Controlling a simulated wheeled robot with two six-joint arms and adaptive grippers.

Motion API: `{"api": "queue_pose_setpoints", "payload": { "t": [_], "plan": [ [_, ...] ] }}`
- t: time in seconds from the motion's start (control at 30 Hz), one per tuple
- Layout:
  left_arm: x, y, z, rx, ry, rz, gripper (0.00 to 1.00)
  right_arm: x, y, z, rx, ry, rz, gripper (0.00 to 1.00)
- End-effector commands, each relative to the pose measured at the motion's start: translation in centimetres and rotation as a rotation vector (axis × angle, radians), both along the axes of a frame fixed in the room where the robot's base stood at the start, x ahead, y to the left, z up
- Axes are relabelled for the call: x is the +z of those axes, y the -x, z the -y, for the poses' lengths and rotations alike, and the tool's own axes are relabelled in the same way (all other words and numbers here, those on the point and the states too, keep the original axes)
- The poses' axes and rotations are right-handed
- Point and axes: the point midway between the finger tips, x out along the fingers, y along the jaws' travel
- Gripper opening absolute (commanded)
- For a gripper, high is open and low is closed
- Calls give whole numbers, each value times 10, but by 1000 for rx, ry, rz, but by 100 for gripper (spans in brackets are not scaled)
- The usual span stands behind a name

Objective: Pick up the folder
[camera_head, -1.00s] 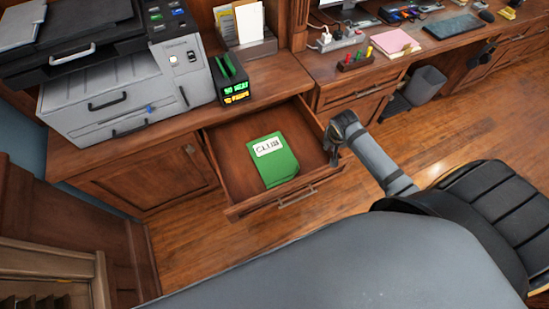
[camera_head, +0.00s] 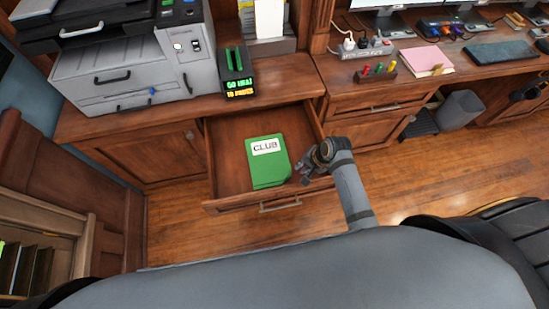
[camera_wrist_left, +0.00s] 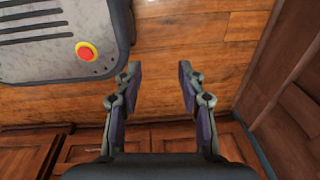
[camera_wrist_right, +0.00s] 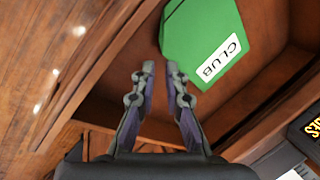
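A green folder (camera_head: 267,163) with a white "CLUB" label lies flat in an open wooden drawer (camera_head: 226,150). My right gripper (camera_head: 306,178) is at the drawer's right front corner, just right of the folder. In the right wrist view the folder (camera_wrist_right: 200,32) is just beyond the fingertips of my right gripper (camera_wrist_right: 158,68), which are apart with nothing between them. My left gripper (camera_wrist_left: 160,72) shows only in its own wrist view, open and empty above the wood floor.
A grey printer (camera_head: 125,70) and a black box with lit text (camera_head: 237,75) stand on the cabinet above the drawer. A desk with a pink notepad (camera_head: 427,60) runs right. A grey bin (camera_head: 460,109) stands below it. Floor in front is clear.

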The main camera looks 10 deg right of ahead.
Motion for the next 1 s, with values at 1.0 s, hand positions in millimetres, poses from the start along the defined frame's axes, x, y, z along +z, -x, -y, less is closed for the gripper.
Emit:
{"api": "queue_pose_setpoints", "payload": {
  "t": [1.0],
  "plan": [
    [-13,0,-12,-4,-16,0,40,-92,-29,-22,1,2,0,12]
  ]
}}
